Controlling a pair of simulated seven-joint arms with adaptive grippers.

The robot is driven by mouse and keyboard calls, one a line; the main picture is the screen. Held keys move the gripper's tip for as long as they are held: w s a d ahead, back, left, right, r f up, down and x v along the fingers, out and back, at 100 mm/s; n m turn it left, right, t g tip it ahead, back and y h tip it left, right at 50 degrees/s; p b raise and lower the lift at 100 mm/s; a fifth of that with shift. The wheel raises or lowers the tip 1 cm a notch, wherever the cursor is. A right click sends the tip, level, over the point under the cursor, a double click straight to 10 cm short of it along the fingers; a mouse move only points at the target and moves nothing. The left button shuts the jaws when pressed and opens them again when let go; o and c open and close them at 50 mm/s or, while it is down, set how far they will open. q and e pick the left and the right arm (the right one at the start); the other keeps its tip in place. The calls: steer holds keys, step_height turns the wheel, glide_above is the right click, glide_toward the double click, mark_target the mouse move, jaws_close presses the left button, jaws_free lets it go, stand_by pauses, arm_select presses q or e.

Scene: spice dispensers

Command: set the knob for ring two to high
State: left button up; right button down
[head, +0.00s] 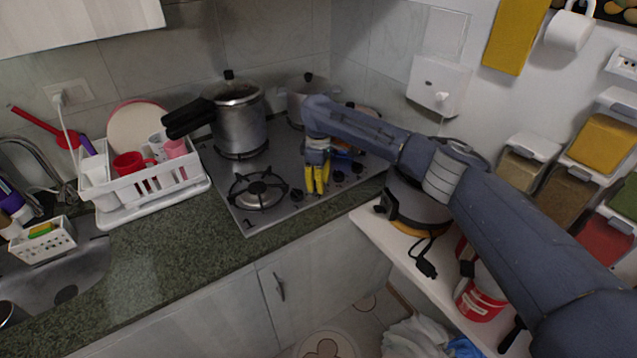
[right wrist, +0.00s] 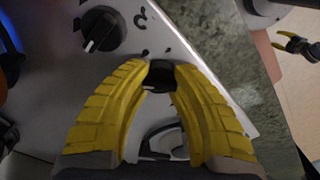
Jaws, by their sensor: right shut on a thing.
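My right gripper (head: 318,190) is over the row of knobs on the front right part of the steel cooktop (head: 250,218). In the right wrist view its yellow fingers (right wrist: 160,68) close around a dark knob (right wrist: 158,76), which they partly hide. A second black knob (right wrist: 100,30) with a pale pointer line is nearby, with a curved printed mark beside it that I cannot read for sure. In the head view one free knob (head: 297,195) is left of the gripper and another (head: 338,177) is right of it.
A pressure cooker (head: 240,118) stands on a back burner and a pot (head: 295,98) is behind my right arm. The front left burner (head: 258,190) is empty. A white dish rack (head: 155,190) stands left of the cooktop. Green stone counter (head: 165,270) is clear in front.

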steer(key=c, duration=0.9)
jaws_free()
steer(key=shift+c, duration=0.2)
steer(key=shift+r, duration=0.1)
step_height(320, 180, up, 12)
